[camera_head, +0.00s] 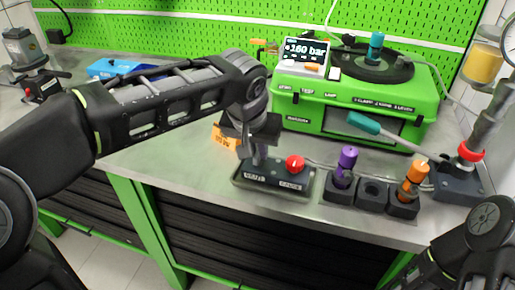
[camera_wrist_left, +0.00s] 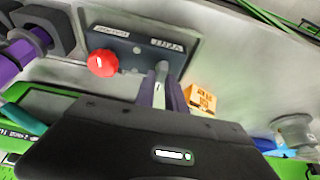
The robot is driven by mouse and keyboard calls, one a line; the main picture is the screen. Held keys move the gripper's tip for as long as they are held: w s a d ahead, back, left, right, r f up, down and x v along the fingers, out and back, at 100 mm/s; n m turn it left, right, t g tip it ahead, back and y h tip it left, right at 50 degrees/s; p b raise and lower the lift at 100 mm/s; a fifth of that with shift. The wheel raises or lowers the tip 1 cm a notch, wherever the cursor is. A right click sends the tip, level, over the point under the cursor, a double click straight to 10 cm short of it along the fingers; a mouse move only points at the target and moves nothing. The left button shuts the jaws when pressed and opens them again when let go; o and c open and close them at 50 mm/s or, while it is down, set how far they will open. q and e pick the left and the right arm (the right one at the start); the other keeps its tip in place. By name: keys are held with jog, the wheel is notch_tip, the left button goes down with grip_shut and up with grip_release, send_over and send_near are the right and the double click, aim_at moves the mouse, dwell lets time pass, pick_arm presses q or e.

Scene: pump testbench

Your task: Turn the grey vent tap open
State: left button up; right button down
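The valve block (camera_head: 243,181), a dark plate with two labels, lies on the bench near its front edge. It bears a red knob (camera_head: 295,163) and the grey vent tap, which my left gripper mostly hides in the head view. In the left wrist view, the grey vent tap (camera_wrist_left: 161,72) stands by the VENT label, with the red knob (camera_wrist_left: 102,63) to its left. My left gripper (camera_head: 259,160) points down over the tap. Its fingers (camera_wrist_left: 161,95) are close together on either side of the tap and appear shut on it. My right gripper is not in view.
An orange tag block (camera_head: 226,136) stands just behind my left gripper. A purple knob (camera_head: 347,158) and an orange knob (camera_head: 417,171) sit right of the block. The green pump unit (camera_head: 352,100) reads 160 bar; its teal-ended lever (camera_head: 364,123) reaches over the bench.

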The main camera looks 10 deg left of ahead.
pick_arm(q)
jog(key=o, duration=0.4)
jog(key=shift+c, duration=0.2)
jog(key=v, duration=0.7)
jog(key=shift+r, duration=0.4)
jog(key=shift+s, duration=0.15)
